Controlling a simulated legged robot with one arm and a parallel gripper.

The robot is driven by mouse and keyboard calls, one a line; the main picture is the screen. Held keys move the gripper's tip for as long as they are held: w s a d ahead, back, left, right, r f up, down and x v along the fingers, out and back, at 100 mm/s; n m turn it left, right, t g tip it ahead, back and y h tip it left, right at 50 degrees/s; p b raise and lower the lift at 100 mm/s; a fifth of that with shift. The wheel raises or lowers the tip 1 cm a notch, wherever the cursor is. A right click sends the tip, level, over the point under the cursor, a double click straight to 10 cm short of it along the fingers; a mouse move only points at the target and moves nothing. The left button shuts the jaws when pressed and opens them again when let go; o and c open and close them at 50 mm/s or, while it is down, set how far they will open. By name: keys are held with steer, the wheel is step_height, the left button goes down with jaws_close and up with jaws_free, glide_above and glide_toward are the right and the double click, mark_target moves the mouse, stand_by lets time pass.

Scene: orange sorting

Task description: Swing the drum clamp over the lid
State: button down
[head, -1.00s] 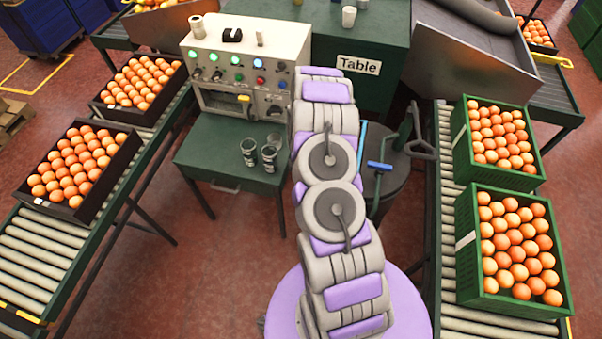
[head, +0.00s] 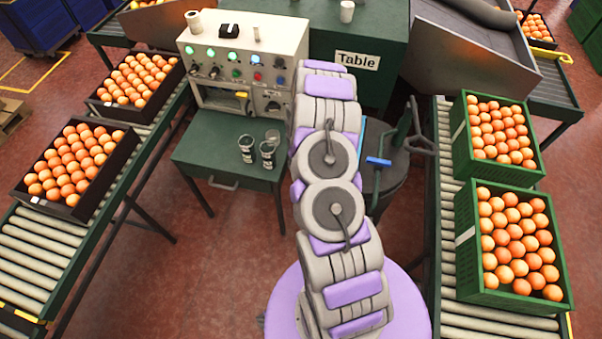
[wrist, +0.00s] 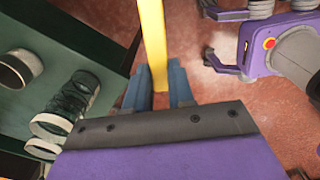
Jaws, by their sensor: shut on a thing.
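The dark drum (head: 397,200) stands right of my arm in the head view, partly hidden by it. Its lid (head: 396,167) shows on top. A dark clamp-like lever (head: 416,118) stands up at its edge, and a blue-handled bar (head: 378,161) lies near the lid's left side. I cannot tell how the clamp sits on the lid. In the wrist view my gripper (wrist: 160,92) has its blue fingers shut on a yellow bar (wrist: 153,40). What the bar belongs to is unclear. My arm hides the gripper in the head view.
Roller conveyors with orange crates run along the left (head: 40,245) and right (head: 447,220). Red floor lies open between the left conveyor and me.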

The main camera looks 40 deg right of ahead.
steer(key=c, duration=1.3)
jaws_free()
steer(key=shift+w+d+r, duration=0.15)
steer(key=shift+w, duration=0.05)
steer(key=o, duration=0.3)
steer(key=shift+s, duration=0.15)
step_height(320, 180, up, 17)
steer(key=p, duration=0.2)
steer(key=shift+p, duration=0.3)
